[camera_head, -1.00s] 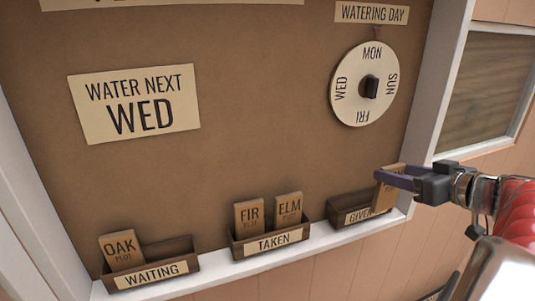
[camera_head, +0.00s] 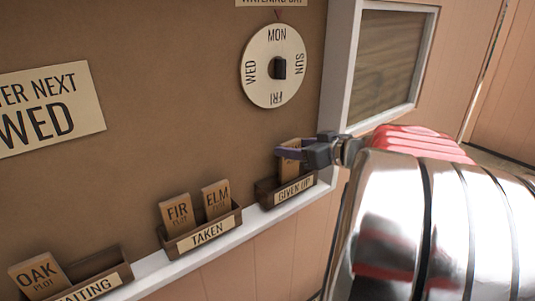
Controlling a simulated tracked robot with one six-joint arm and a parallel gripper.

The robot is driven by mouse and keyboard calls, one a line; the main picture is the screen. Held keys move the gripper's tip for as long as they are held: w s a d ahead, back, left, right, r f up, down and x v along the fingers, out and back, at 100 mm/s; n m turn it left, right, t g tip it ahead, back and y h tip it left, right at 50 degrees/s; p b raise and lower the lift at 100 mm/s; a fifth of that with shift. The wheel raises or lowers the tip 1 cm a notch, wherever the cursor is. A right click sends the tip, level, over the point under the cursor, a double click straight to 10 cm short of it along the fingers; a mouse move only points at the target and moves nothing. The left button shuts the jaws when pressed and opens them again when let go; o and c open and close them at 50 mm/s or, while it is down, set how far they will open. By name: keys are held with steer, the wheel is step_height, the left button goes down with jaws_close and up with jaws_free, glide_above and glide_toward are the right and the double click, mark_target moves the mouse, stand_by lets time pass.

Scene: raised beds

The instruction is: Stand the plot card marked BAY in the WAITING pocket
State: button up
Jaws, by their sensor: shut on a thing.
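My gripper (camera_head: 296,152) is shut on a brown wooden card (camera_head: 289,166). The card stands upright in or just above the GIVEN UP pocket (camera_head: 296,190) on the right; the jaws cover its top and its word cannot be read. I cannot tell whether its bottom touches the pocket. The WAITING pocket (camera_head: 122,268) is at the lower left, partly cut off by the frame's bottom edge. The OAK card (camera_head: 38,277) stands at its left end, and the right part of the pocket is empty.
The TAKEN pocket (camera_head: 205,236) stands between, holding the FIR card (camera_head: 176,213) and the ELM card (camera_head: 216,200). A round day dial (camera_head: 262,84) and a WATER NEXT WED sign (camera_head: 45,112) are on the board above. My arm fills the right side.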

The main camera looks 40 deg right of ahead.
steer(key=shift+w+f, duration=0.2)
steer(key=shift+f, duration=1.8)
steer(key=o, duration=1.3)
steer(key=shift+s+r, duration=0.1)
steer(key=v, duration=1.3)
steer(key=shift+s, duration=0.4)
